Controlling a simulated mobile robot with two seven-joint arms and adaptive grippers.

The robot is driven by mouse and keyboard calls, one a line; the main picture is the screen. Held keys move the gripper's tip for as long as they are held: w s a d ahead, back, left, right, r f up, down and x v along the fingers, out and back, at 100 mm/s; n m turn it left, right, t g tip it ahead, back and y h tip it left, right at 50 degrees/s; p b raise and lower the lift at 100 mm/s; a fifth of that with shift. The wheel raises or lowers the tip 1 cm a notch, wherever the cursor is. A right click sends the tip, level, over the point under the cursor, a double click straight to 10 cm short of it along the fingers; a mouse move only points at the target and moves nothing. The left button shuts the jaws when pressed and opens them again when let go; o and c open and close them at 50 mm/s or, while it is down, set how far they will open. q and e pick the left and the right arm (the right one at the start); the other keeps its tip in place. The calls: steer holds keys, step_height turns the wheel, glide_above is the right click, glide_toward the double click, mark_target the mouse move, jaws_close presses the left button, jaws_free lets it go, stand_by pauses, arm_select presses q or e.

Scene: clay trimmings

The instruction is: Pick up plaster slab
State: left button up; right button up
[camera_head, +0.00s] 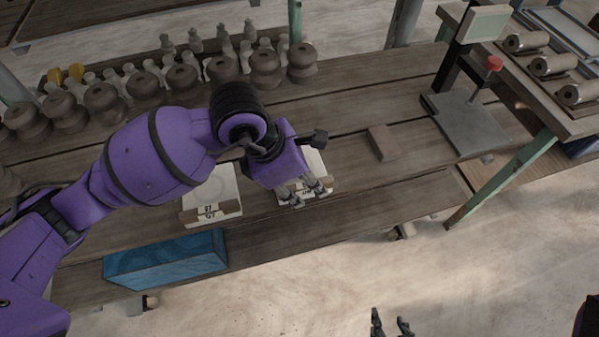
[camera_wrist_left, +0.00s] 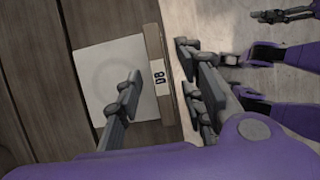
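Two white plaster slabs with wooden front strips lie on the plank table. The left slab (camera_head: 212,188) has a label I read as "07" or "G7" in the head view. The other slab (camera_head: 318,168) is partly hidden under my left gripper (camera_head: 308,193). In the left wrist view this slab (camera_wrist_left: 100,62) shows a faint round mark, and its strip label (camera_wrist_left: 159,77) seems to read "D8". My left gripper is open, its fingers apart on either side of the strip as seen from above; contact is unclear. My right gripper (camera_head: 390,324) is open and empty, in front of the table.
A blue box (camera_head: 165,262) sits at the table's front left. A small brown block (camera_head: 382,142) lies right of the slabs. A grey scale (camera_head: 470,128) with a red knob stands further right. Several clay pieces (camera_head: 182,78) line the back. Bare planks lie between.

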arm_select(q)
steer(key=shift+f, duration=0.2)
stand_by(0.5)
jaws_close()
